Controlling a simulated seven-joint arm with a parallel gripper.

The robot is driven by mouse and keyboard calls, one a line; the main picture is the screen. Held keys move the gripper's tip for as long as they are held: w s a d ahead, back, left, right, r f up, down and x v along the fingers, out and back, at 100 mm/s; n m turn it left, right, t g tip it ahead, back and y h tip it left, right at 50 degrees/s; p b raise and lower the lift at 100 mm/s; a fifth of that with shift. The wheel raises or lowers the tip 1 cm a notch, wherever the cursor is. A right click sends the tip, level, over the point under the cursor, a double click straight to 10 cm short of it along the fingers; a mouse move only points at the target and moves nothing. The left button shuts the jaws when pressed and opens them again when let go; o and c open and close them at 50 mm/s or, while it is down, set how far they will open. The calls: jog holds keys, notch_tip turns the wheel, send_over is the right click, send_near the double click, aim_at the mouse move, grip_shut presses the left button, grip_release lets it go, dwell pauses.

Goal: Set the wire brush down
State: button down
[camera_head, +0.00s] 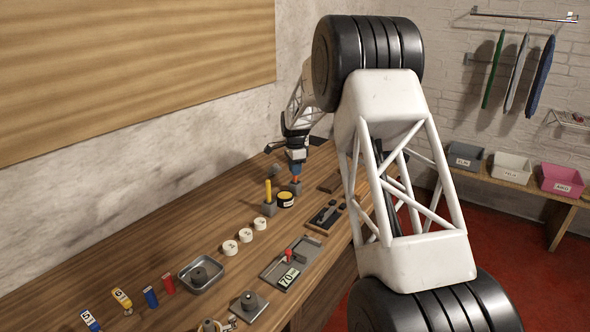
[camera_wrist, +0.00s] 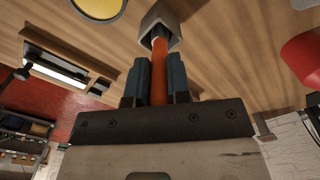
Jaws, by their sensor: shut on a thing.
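My gripper (camera_head: 296,169) is far back on the wooden bench, pointing down. In the wrist view its two dark blue fingers (camera_wrist: 157,75) are shut on an orange handle, which I take to be the wire brush (camera_wrist: 159,88). The orange of the brush also shows just below the gripper in the head view (camera_head: 296,179). Its far end meets a small grey square holder (camera_wrist: 171,22), also seen on the bench (camera_head: 296,188). The brush end is hidden, and I cannot tell how deep it sits in the holder.
Left of the gripper, a yellow stick (camera_head: 268,190) stands in a grey block beside a yellow-topped round tin (camera_head: 286,198). A dark tray (camera_head: 325,216) lies in front. White discs (camera_head: 246,235) and a metal dish (camera_head: 201,273) are nearer. A red object (camera_wrist: 302,58) shows at the wrist view's right.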

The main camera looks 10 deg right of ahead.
jog(key=shift+f, duration=0.15)
jog(key=c, duration=1.1)
grip_release()
notch_tip(320, 180, up, 12)
jog(key=shift+r, duration=0.2)
jog(key=shift+s, duration=0.1)
